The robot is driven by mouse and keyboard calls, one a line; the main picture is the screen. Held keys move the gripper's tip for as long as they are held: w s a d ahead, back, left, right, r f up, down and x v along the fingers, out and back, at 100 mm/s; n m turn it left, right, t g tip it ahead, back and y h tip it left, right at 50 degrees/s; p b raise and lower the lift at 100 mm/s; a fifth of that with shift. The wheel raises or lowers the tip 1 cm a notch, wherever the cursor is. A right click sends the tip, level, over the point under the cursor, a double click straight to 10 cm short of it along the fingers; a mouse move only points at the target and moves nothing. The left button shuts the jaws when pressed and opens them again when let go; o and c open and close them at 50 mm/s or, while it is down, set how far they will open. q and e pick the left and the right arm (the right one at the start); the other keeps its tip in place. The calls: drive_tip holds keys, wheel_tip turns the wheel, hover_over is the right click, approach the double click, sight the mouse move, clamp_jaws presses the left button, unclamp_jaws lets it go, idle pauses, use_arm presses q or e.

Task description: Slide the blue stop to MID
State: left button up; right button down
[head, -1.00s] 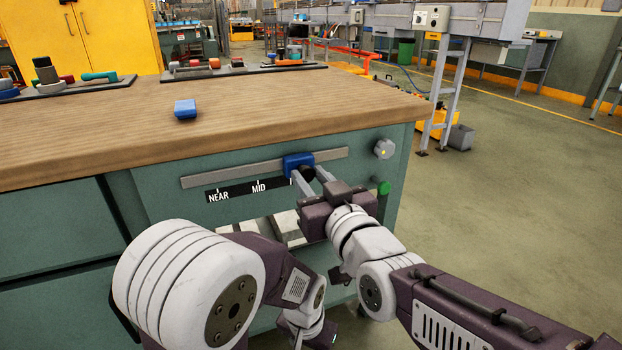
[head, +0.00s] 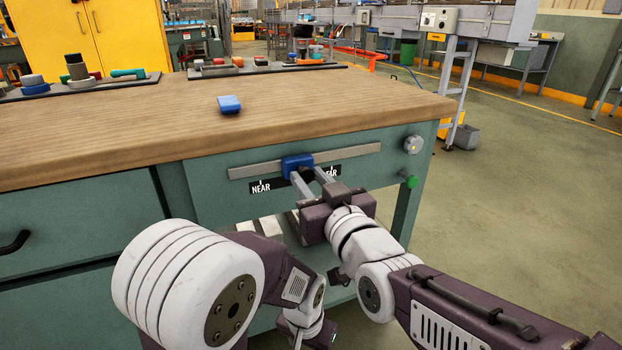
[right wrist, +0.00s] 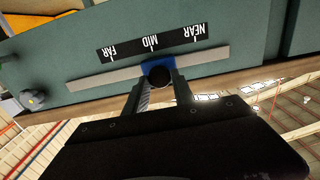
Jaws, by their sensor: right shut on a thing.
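The blue stop (head: 297,162) sits on a grey rail (head: 255,170) across the front of the green bench. In the right wrist view, which is upside down, the stop (right wrist: 153,66) lies about level with the MID mark on the black label strip (right wrist: 121,51). FAR and NEAR show to either side of it there. In the head view, my right gripper (head: 308,177) hides the word MID. The right gripper is shut on the dark knob (right wrist: 160,78) of the stop.
A round grey knob (head: 413,144) and a green button (head: 411,182) are on the bench front to the right. A loose blue block (head: 229,104) lies on the wooden top (head: 300,110). Dark trays with parts (head: 80,85) stand at its back. Open floor lies right.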

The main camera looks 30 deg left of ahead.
drive_tip(key=shift+w+d, duration=0.25)
drive_tip(key=shift+w, duration=0.05)
drive_tip(key=c, duration=1.1)
unclamp_jaws()
drive_tip(key=shift+o, duration=0.2)
drive_tip(key=p+v, duration=0.3)
drive_tip(key=v, duration=0.6)
drive_tip(key=shift+s, duration=0.1)
